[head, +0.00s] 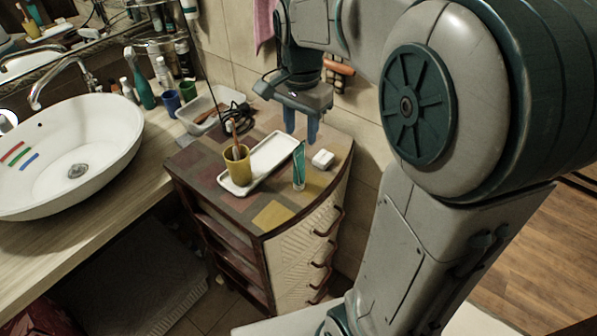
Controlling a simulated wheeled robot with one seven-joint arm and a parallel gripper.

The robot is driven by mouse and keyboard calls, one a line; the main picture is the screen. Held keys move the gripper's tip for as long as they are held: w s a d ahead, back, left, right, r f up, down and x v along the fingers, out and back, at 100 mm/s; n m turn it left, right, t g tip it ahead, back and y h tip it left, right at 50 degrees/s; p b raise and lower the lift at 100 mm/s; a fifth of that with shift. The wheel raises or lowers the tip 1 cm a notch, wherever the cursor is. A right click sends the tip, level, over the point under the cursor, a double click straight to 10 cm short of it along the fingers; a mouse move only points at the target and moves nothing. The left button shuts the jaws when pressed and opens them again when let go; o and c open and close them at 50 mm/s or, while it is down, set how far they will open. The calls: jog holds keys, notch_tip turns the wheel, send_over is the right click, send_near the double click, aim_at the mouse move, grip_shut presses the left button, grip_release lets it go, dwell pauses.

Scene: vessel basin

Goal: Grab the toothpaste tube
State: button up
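The toothpaste tube (299,166) is a slim green tube with a pale lower end. It stands upright on top of a small drawer cabinet, in front of a white tray (262,164). My gripper (301,130) points down above the back of the cabinet top, behind the tube and higher up. Its two blue fingers show with a gap between them and nothing visible in it. The tube is fully in view and apart from the fingers.
A yellow cup (238,168) with a toothbrush stands at the tray's left end. A small white box (323,159) is right of the tube. The cabinet's (272,214) front corner is bare. A white basin (72,155) and several bottles are on the left counter (120,193).

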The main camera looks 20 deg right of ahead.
aim_at(299, 145)
jog(key=shift+a+f+p, duration=0.15)
jog(key=shift+f+p, duration=0.35)
jog(key=shift+f, duration=3.1)
grip_shut()
